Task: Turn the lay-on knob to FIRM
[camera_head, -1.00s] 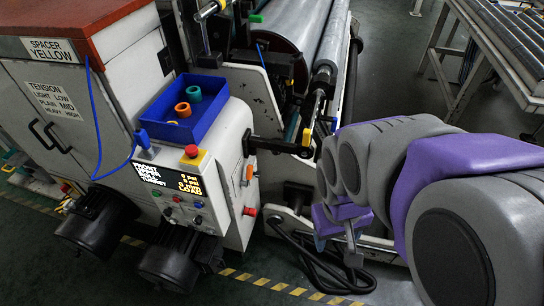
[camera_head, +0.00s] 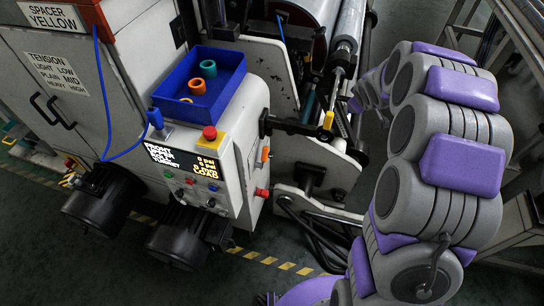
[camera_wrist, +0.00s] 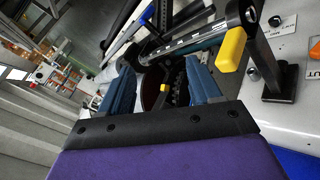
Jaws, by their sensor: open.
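I cannot pick out the lay-on knob or a FIRM marking for certain. In the wrist view a small black knob (camera_wrist: 275,20) sits on a white panel with printed labels at the upper right, and a second dark knob (camera_wrist: 252,73) is below it. My gripper (camera_wrist: 160,78) shows two blue fingers spread apart with nothing between them. It points at the roller end of the machine, left of a yellow-ended lever (camera_wrist: 231,48). In the head view that yellow end (camera_head: 328,120) is left of my arm's far end, whose fingers I cannot make out.
The control box (camera_head: 235,110) carries a blue tray (camera_head: 222,96) with spools, a red button (camera_head: 209,133), a lit display and an orange knob (camera_head: 265,154) on its side. Machine frame and rollers stand close around my gripper. A roller table is at the right.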

